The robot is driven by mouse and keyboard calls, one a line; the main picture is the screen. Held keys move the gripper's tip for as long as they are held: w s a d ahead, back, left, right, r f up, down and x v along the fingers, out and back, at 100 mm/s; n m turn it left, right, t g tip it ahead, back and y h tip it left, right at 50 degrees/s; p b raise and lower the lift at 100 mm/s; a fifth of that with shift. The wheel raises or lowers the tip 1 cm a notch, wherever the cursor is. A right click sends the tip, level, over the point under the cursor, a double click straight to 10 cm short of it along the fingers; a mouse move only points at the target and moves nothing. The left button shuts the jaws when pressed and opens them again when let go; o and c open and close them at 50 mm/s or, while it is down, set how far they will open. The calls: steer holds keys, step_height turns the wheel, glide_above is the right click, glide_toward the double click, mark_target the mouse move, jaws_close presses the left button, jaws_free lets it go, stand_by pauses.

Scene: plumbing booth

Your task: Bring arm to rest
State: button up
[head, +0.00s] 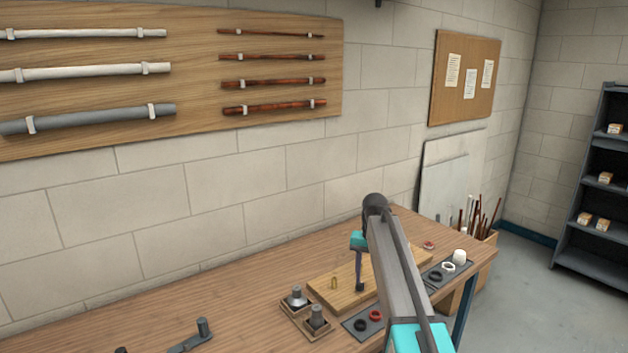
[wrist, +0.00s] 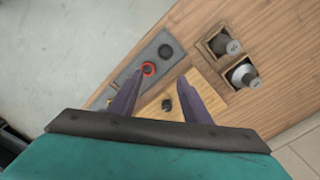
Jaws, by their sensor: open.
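My gripper (head: 360,286) hangs down over the wooden board (head: 320,287) on the workbench, and the arm reaches across the bench. In the wrist view my gripper (wrist: 161,77) has its two dark fingers spread apart, with nothing held between them.
A two-part wooden tray (wrist: 220,34) holds two grey metal fittings. A grey strip (wrist: 133,82) bears a red ring (wrist: 148,68) and a dark disc (wrist: 165,50). A grey tool (head: 190,342) lies at the bench's front left. The wall with pipe boards stands behind the bench.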

steer(key=s+f+n+g+b, duration=0.3)
steer(key=s+f+b, duration=0.7)
steer(key=s+f, duration=4.5)
steer(key=f+g, duration=0.1)
steer(key=g, duration=0.1)
steer(key=shift+s+a+g, duration=0.15)
steer(key=shift+s+g, duration=0.15)
steer(key=shift+g, duration=0.1)
